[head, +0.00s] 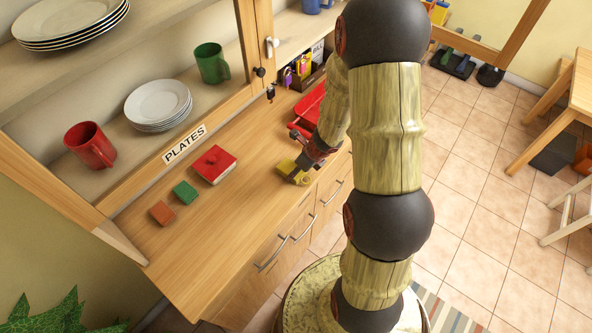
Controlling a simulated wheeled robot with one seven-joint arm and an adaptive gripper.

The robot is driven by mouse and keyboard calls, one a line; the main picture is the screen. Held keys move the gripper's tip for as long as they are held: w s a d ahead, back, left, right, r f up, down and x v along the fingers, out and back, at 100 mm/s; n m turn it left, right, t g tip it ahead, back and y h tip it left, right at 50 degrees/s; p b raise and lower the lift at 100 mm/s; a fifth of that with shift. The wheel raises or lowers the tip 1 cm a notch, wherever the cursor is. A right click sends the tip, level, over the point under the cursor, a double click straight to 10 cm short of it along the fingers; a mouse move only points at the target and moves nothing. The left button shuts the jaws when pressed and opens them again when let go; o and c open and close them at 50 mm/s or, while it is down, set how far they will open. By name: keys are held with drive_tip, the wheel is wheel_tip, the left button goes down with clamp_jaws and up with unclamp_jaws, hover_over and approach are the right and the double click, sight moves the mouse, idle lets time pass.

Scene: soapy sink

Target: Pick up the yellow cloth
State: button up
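A small yellow thing (286,166), which looks like the yellow cloth, lies on the wooden counter near its front edge. My gripper (299,178) reaches down to the counter right at the yellow thing and overlaps it in the view. The gripper and the wrist cover part of it. The fingers are too small and too hidden to tell whether they are open, shut or touching the cloth.
A red tray (308,106) stands behind my wrist. Shelves above hold plates (157,103), a red mug (90,146) and a green mug (211,63).

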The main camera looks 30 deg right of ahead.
sight(294, 168)
drive_tip(key=r, duration=0.1)
drive_tip(key=r+p, duration=0.2)
drive_tip(key=r, duration=0.1)
drive_tip(key=shift+d, duration=0.35)
drive_tip(key=s+d+r+p, duration=0.2)
drive_tip(key=d+r+p, duration=0.1)
drive_tip(key=d, duration=0.3)
drive_tip(key=s+d+r+p, duration=0.2)
drive_tip(key=d+r, duration=0.3)
drive_tip(key=d, duration=0.1)
drive_tip(key=shift+d+r+p, duration=0.25)
drive_tip(key=shift+d+p, duration=0.1)
drive_tip(key=shift+p, duration=0.05)
drive_tip(key=o, duration=0.5)
drive_tip(key=c, duration=0.4)
drive_tip(key=shift+c, duration=0.4)
